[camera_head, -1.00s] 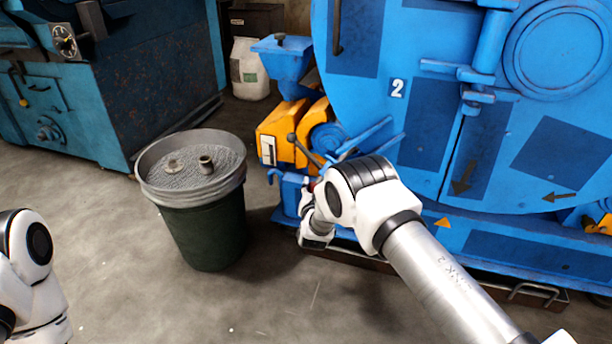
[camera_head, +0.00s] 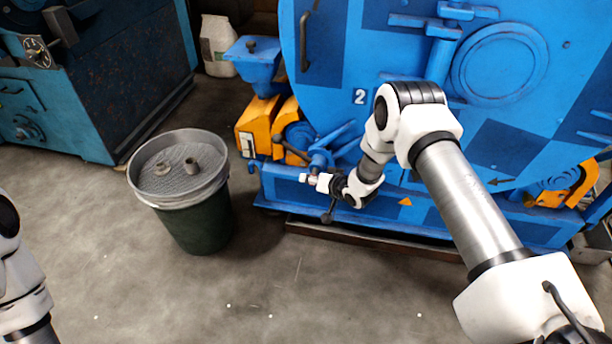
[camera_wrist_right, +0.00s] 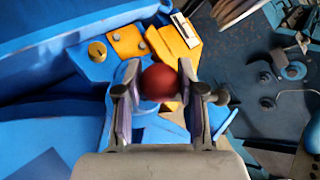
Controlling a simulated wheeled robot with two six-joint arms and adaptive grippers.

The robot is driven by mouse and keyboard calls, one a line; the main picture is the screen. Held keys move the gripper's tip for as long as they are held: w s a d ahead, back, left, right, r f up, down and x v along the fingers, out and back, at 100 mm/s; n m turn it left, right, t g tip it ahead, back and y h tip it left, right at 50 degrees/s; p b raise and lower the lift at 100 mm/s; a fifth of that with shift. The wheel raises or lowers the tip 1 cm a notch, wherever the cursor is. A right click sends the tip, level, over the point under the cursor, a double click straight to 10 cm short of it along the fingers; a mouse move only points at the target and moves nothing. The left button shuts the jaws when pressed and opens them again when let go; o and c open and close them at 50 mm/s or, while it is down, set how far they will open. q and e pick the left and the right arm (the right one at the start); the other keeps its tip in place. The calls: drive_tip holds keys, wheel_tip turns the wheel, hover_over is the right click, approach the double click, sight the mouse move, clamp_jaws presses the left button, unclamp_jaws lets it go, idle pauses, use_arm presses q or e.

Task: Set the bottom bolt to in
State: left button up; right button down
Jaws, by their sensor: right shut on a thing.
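The blue drum machine (camera_head: 420,75) fills the right of the head view, with bolt-like blue levers (camera_head: 335,135) low on its left side. I cannot tell for sure which part is the bottom bolt. My right gripper (camera_head: 318,182) is at the machine's lower left, below these levers. In the right wrist view its two fingers (camera_wrist_right: 160,92) are shut on a red ball knob (camera_wrist_right: 160,80), one finger on each side. The shaft behind the knob is mostly hidden. My left arm shows at the left edge, but its gripper is out of view.
Orange blocks (camera_head: 258,124) and a blue hopper (camera_head: 255,64) sit beside the drum. A teal machine (camera_head: 100,85) stands far left. The front floor is clear.

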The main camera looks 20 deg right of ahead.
drive_tip(key=shift+d+r, duration=0.45)
drive_tip(key=shift+r, duration=0.3)
drive_tip(key=c, duration=0.7)
unclamp_jaws()
drive_tip(key=shift+d, duration=0.15)
drive_tip(key=shift+s, duration=0.1)
drive_tip(key=shift+s, duration=0.3)
drive_tip(key=v, duration=1.1)
drive_tip(key=shift+s+r, duration=0.1)
drive_tip(key=shift+s, duration=0.05)
